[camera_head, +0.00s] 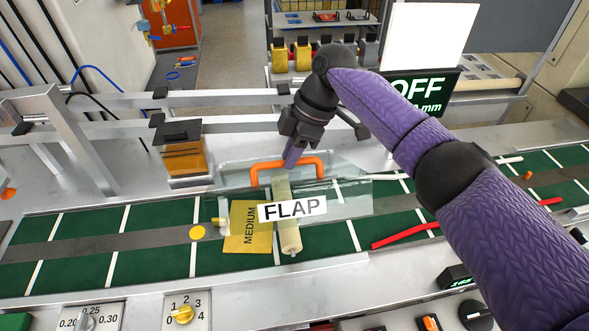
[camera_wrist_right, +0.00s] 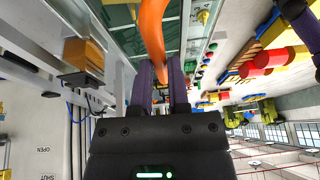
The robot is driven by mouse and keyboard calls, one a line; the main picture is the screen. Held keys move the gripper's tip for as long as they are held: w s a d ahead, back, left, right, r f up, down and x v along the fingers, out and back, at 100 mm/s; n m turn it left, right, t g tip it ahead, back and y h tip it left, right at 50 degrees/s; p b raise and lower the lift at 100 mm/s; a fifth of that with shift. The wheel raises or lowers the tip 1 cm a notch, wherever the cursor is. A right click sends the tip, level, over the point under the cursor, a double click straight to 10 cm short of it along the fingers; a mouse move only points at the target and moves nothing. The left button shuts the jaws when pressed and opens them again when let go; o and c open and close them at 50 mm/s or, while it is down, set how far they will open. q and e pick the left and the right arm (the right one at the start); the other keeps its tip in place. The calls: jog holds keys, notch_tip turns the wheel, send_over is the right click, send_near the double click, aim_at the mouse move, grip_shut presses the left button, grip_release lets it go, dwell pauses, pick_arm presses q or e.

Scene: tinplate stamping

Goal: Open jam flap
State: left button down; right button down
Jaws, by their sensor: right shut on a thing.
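The jam flap (camera_head: 345,200) is a clear panel labelled FLAP, over the green conveyor in the middle of the head view. Its orange handle (camera_head: 258,173) stands along the far side of the panel. My right gripper (camera_head: 291,158) reaches down from above and is shut on the orange handle near its middle. In the right wrist view the handle (camera_wrist_right: 152,30) runs down between the two fingers of the gripper (camera_wrist_right: 159,80). I cannot tell how far the flap is tilted. My left gripper is not in view.
A yellow card marked MEDIUM (camera_head: 247,235) and a pale roller (camera_head: 288,232) show at the flap. The green conveyor (camera_head: 75,265) runs left to right, with a red strip (camera_head: 405,236) on it. An orange-brown block (camera_head: 183,157) stands left of the flap. A screen reads OFF (camera_head: 418,90).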

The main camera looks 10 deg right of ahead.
jog(key=shift+w+r, duration=0.25)
jog(key=shift+w, duration=0.15)
jog(key=c, duration=1.1)
grip_release()
jog(key=o, duration=0.5)
jog(key=shift+w+f, duration=0.2)
jog(key=shift+w, duration=0.2)
jog(key=shift+s+r, duration=0.1)
